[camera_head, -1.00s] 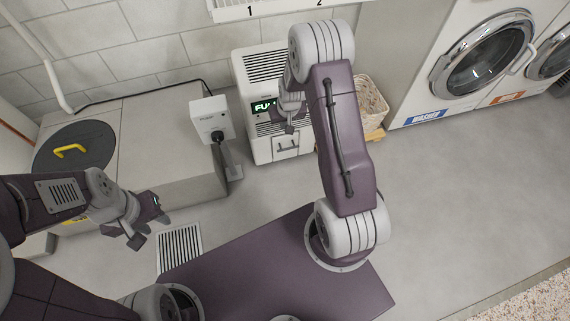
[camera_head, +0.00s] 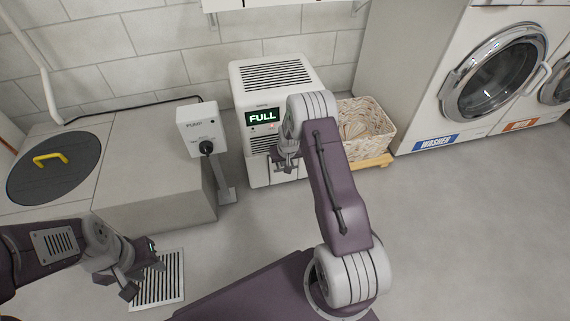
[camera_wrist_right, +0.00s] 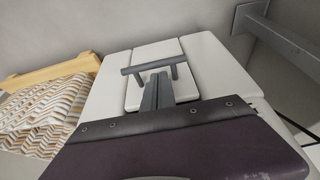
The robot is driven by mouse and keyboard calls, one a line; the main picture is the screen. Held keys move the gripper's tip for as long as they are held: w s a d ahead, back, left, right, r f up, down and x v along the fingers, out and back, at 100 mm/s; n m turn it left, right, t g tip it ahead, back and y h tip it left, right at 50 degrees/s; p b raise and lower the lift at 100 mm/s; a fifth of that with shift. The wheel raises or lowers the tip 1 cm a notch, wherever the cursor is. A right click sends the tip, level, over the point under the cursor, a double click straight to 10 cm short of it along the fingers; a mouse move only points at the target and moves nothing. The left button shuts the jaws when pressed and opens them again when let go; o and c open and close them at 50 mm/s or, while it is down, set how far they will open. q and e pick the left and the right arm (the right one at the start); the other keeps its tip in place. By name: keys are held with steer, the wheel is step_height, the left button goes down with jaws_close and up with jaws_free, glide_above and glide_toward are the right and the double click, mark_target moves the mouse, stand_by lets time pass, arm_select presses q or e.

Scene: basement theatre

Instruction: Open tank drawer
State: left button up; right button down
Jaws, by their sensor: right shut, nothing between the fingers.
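The white dehumidifier (camera_head: 275,75) stands against the wall, with a lit display (camera_head: 263,116) reading FULL. Its tank drawer sits low on the front, mostly behind my right gripper in the head view. In the right wrist view the drawer front (camera_wrist_right: 132,97) is a pale panel with a dark bar handle (camera_wrist_right: 140,67) on two posts. It looks closed. My right gripper (camera_wrist_right: 158,80) has its fingers together and empty, close to the handle between its posts; I cannot tell whether they touch. It also shows in the head view (camera_head: 287,168). My left gripper (camera_head: 145,276) is open and empty above the floor, away from the dehumidifier.
A wicker basket (camera_head: 365,130) on a wooden base (camera_head: 372,162) stands right of the dehumidifier. A washer (camera_head: 490,75) is at right. The floor ahead is clear.

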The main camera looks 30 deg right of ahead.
arm_select(q)
steer(key=shift+f, duration=0.4)
arm_select(e)
steer(key=shift+w+f, duration=0.15)
steer(key=shift+f, duration=0.3)
arm_select(q)
steer(key=shift+r, duration=0.1)
